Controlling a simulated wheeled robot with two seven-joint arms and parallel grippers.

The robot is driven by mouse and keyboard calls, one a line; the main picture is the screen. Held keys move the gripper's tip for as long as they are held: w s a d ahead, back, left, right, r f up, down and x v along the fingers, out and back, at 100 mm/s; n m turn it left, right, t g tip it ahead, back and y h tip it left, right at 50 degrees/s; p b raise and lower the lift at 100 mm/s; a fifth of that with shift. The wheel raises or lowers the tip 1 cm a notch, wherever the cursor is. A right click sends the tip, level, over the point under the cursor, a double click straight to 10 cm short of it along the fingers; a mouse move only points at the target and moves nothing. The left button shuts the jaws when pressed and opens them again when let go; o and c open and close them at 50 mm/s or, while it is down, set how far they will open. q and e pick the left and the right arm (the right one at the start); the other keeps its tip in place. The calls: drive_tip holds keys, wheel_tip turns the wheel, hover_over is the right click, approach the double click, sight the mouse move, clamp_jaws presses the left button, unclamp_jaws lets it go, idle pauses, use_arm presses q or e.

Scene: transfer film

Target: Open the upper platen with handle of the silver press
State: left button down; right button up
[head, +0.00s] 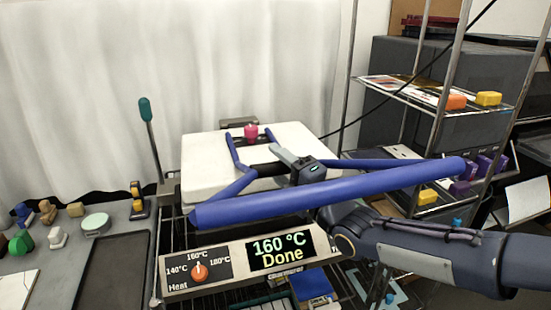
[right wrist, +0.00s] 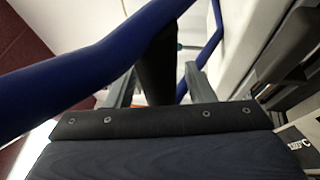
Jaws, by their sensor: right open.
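The silver press shows in the head view with its pale upper platen (head: 205,160) lying roughly flat. Its blue handle (head: 330,195) has a long front bar and side arms running back over the platen. The handle also crosses the right wrist view (right wrist: 70,75). My right gripper (head: 284,154) is open over the platen, behind the front bar, which hides part of my wrist. In the right wrist view a dark bar (right wrist: 156,70) shows between its fingers; I cannot tell whether they touch it. My left gripper is out of view.
The press's front panel (head: 170,285) has an orange knob (head: 199,272) and a display (head: 281,252) reading "160 °C Done". A wire shelf (head: 440,110) with small boxes stands at right. A grey table (head: 60,235) with several small objects is at left.

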drive_tip(key=shift+w+a+r, duration=0.1)
drive_tip(key=shift+w+a, duration=0.2)
drive_tip(key=shift+w, duration=0.05)
drive_tip(key=shift+c, duration=0.4)
